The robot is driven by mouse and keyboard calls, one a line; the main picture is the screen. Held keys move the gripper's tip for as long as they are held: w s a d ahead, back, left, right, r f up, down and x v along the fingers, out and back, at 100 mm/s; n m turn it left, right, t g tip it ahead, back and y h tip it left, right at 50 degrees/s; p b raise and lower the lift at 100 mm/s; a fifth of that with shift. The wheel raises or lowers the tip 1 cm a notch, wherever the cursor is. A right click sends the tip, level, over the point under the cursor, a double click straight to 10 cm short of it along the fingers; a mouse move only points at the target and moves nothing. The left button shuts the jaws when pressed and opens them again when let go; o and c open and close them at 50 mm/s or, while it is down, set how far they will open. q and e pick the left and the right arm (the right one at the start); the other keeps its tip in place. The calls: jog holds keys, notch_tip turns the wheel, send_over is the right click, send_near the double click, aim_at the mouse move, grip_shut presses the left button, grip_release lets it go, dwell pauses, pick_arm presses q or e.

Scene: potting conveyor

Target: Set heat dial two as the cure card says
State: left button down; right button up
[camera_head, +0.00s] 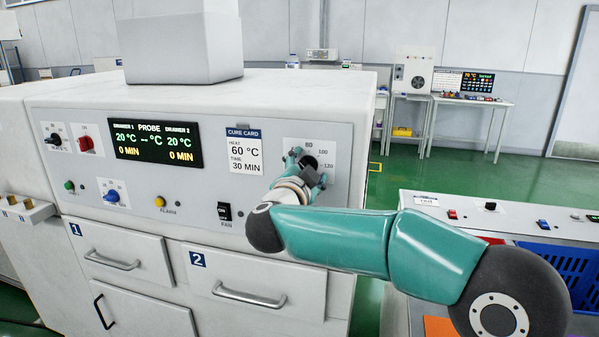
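The cure card (244,151) on the oven's front panel reads heat 60 °C and time 30 min. To its right is a light dial plate (331,152) with a dark dial (309,162), above the drawer marked 2. My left gripper is not in view.
The display (157,143) reads 20 °C and 0 min for both drawers. A black dial (53,139), a red switch (85,143), a blue knob (112,196) and a fan switch (224,212) share the panel. Drawer 2's handle (249,296) sticks out below. A conveyor-side bench with a blue crate (549,262) stands right.

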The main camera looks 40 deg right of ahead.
jog(key=shift+a, duration=0.25)
jog(key=v, duration=1.2)
jog(key=shift+d+f, duration=0.1)
jog(key=shift+d, duration=0.05)
